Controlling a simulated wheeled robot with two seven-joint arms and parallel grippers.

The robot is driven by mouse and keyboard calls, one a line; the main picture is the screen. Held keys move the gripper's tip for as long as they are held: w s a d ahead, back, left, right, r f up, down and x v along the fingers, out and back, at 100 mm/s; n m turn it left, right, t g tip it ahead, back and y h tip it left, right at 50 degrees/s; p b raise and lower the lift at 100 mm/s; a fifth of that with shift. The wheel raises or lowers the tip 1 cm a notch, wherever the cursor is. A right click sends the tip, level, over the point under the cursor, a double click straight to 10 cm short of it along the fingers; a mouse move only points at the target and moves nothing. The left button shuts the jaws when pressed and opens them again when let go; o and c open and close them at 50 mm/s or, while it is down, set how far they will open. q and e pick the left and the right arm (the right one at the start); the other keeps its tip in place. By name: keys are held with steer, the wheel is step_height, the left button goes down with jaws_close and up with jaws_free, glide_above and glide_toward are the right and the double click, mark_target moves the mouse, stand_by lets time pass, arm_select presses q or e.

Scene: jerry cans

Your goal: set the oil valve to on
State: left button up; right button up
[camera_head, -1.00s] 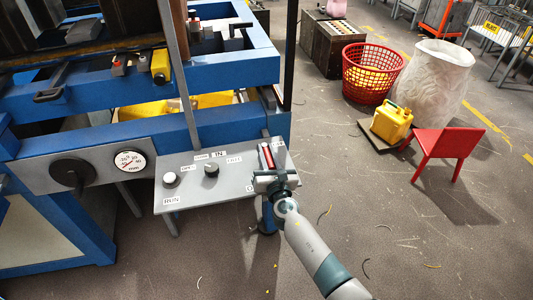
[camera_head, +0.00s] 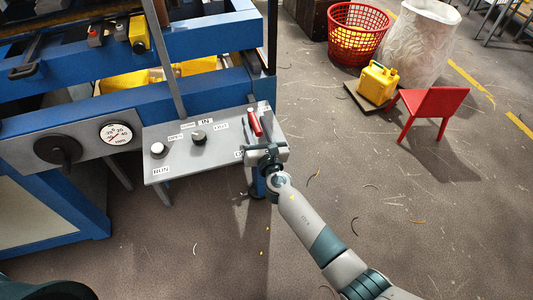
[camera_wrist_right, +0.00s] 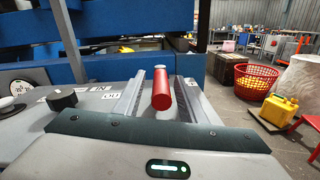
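The red valve lever (camera_head: 254,124) stands at the right end of the grey control panel (camera_head: 215,160). In the right wrist view the red handle (camera_wrist_right: 161,90) points toward the camera, between the two fingers. My right gripper (camera_head: 256,128) is open, with one finger on each side of the lever; gaps show between handle and fingers (camera_wrist_right: 160,98). The lever's base is hidden behind the handle and gripper, and the labels beside it are partly covered. My left gripper is out of view.
The panel also carries a black knob (camera_head: 198,137) and a white button (camera_head: 157,149); a gauge (camera_head: 116,133) sits further left. The blue machine frame (camera_head: 190,90) rises behind. A red chair (camera_head: 430,108), yellow jerry can (camera_head: 377,84) and red basket (camera_head: 357,36) stand right on open floor.

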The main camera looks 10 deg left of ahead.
steer(key=v, duration=1.4)
steer(key=s+d+f+m+g+h+b, duration=0.15)
steer(key=s+d+f+m, duration=0.35)
steer(key=f, duration=0.8)
steer(key=s+d+f+m+g+h+b, duration=0.1)
steer(key=s+d+f+m+g+h, duration=0.15)
steer(key=d+f+m, duration=0.75)
steer(key=s+d+f+m+g+h+b, duration=0.1)
steer(key=s+d+f+g+b, duration=0.2)
steer(key=f, duration=1.4)
steer(key=s+d+f+m+g+h, duration=0.1)
steer(key=s+d+f+m, duration=0.4)
steer(key=s, duration=0.8)
steer(key=s+d+f+m+g+b, duration=0.1)
steer(key=s+d+f+m+g, duration=0.3)
steer(key=s+f+m, duration=0.4)
steer(key=s+d+f+m+g+h+b, duration=0.1)
steer(key=s+d+f+m+g, duration=0.2)
steer(key=s+f, duration=0.7)
steer(key=s+d+m, duration=0.2)
steer(key=s+m, duration=0.2)
steer(key=s, duration=0.5)
steer(key=shift+s+d+h, duration=0.3)
steer(key=shift+d, duration=0.05)
